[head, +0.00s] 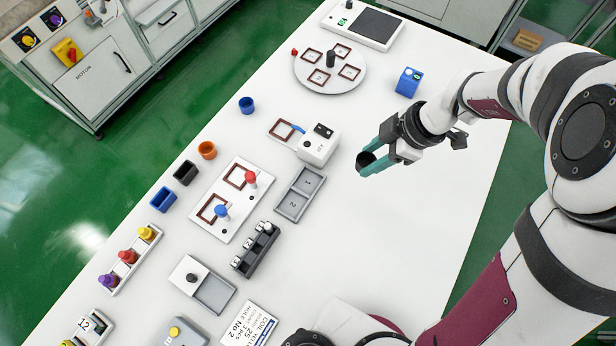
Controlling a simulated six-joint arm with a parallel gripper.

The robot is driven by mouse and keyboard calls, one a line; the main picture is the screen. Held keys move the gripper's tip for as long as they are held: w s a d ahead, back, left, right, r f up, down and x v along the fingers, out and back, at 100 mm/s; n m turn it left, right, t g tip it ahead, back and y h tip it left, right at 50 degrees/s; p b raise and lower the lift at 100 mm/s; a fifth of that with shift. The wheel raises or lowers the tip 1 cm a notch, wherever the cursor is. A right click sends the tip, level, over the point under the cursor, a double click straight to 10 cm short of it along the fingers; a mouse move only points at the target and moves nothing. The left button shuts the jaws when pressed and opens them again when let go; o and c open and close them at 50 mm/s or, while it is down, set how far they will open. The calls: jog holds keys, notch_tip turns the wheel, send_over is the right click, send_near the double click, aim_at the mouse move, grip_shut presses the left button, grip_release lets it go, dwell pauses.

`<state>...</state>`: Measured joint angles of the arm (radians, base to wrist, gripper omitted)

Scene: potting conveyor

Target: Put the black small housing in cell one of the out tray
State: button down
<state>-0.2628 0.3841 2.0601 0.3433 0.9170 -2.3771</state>
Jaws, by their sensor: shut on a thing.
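The black small housing (366,158), a dark round cup, is between the teal fingertips of my gripper (370,163). My gripper is shut on it and holds it over the white table, right of the out tray. The fingers cover part of the housing. The grey out tray (279,211) lies near the middle of the table. Its cell marked 1 (309,181) is the upper one and its cell marked 2 (292,205) the lower one; both look empty.
A white device (318,146) stands just above the tray. Left of the tray is a white plate (205,235) with red and blue knobs. A black rack (255,250) stands below. A black square box (186,172) and an orange cup (207,150) stand further left. The table's right side is clear.

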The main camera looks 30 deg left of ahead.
jog(key=shift+s+a+f+n+g, duration=0.1)
jog(key=shift+s+n+g, duration=0.2)
jog(key=shift+s+n, duration=0.65)
jog(key=s+a+f, duration=0.1)
jog(key=a+f, duration=0.1)
jog(key=a, duration=0.1)
jog(key=a+f, duration=0.2)
jog(key=a, duration=0.1)
jog(key=s+a+f, duration=0.1)
jog(key=a+f, duration=0.1)
jog(key=a, duration=0.2)
jog(key=shift+s+f, duration=0.1)
jog(key=shift+s, duration=0.2)
notch_tip(320, 180, down, 3)
jog(key=shift+f, duration=0.6)
jog(key=c, duration=0.7)
grip_release()
jog(key=shift+o, duration=0.2)
